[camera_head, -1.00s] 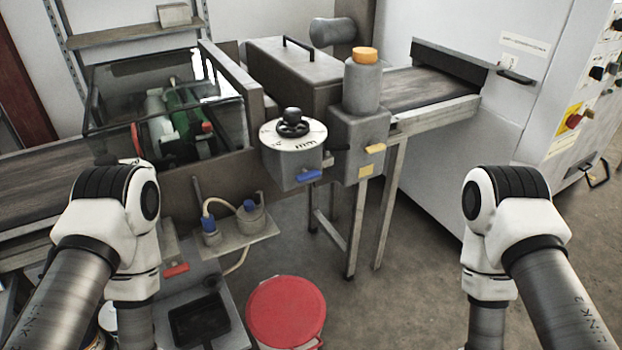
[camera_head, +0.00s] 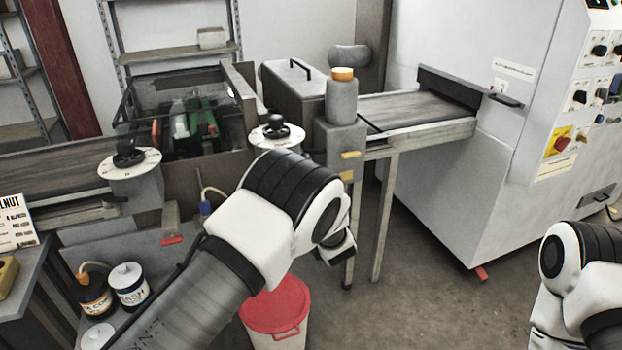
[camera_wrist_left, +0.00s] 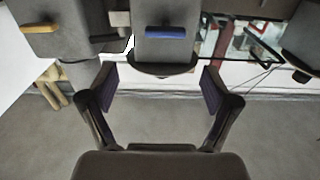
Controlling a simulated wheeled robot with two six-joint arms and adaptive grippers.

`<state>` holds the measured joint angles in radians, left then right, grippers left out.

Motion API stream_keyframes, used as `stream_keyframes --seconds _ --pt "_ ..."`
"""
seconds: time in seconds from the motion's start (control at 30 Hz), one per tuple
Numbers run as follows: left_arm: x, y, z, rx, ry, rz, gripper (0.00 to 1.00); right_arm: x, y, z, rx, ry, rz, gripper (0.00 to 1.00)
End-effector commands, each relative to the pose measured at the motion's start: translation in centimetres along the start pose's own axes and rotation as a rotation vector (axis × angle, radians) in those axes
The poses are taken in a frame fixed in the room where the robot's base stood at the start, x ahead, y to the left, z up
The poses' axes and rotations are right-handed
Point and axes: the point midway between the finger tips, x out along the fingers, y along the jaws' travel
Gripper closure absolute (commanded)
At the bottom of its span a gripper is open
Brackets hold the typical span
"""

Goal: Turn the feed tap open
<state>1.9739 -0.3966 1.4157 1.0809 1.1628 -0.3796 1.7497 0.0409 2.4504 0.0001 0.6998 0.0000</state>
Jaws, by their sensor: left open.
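I cannot tell for sure which lever is the feed tap. A blue lever (camera_wrist_left: 166,32) sits on a grey box in the middle of the left wrist view; my arm hides it in the head view. A yellow lever (camera_head: 351,154) is on the grey block under the orange-capped cylinder, and a yellow lever (camera_wrist_left: 42,28) shows at the wrist view's upper left. My left gripper (camera_wrist_left: 160,82) is open and empty, its fingers apart below the blue lever in that picture, not touching it. In the head view its fingers are hidden. My right gripper is out of view.
A white dial with a black knob (camera_head: 276,131) tops the grey box; another dial (camera_head: 130,163) stands left. A red-lidded bin (camera_head: 275,305) is on the floor below my left arm. Tins (camera_head: 129,286) stand lower left. A white cabinet (camera_head: 450,150) is right; floor before it is clear.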

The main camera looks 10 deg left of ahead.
Motion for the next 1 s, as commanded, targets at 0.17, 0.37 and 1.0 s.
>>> stream_keyframes --seconds 0.17,0.37,1.0 --pt "2.2 -0.2 -0.4 -0.006 0.001 -0.005 0.12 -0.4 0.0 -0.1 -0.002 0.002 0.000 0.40" --pt "6.2 -0.3 -0.3 -0.004 0.001 -0.004 0.12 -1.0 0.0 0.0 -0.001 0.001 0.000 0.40" --pt "7.9 -0.2 -0.2 -0.001 0.000 -0.001 0.72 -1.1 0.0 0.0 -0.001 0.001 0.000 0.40"
